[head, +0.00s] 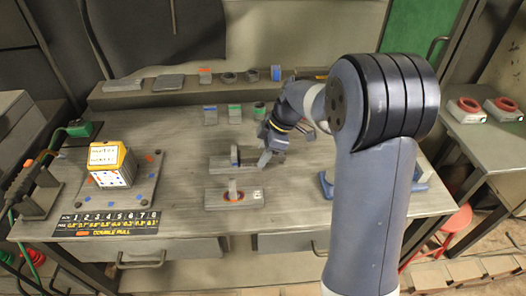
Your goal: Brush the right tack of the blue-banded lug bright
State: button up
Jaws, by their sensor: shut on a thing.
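My gripper (276,141) is above the bench, right of the two lug plates, pointing down. It is shut on a small grey thing (265,158), too small to identify for certain as a brush. Left of it an upright lug (235,155) stands on the rear grey plate (216,166); its band looks bluish, but I cannot be sure. A second lug (232,189) with a reddish band stands on the front plate (251,199). The held thing looks close to the rear plate's right end; contact cannot be told. The tacks are too small to make out.
A rear ledge (180,97) holds several small parts. A yellow-topped box (110,165) sits on a plate at left, behind a number chart (108,222).

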jog(key=shift+s+f, duration=0.1)
jog(key=shift+s, duration=0.05)
jog(key=shift+w+p, duration=0.3)
jog(key=shift+w, duration=0.9)
jog(key=shift+s+b, duration=0.5)
jog(key=shift+s, duration=0.1)
jog(key=shift+a+p+v, duration=0.15)
jog(key=shift+p+v, duration=0.75)
jog(key=shift+v, duration=0.7)
jog(key=shift+a+p+v, duration=0.1)
jog(key=shift+p+v, duration=0.75)
jog(key=shift+v, duration=0.8)
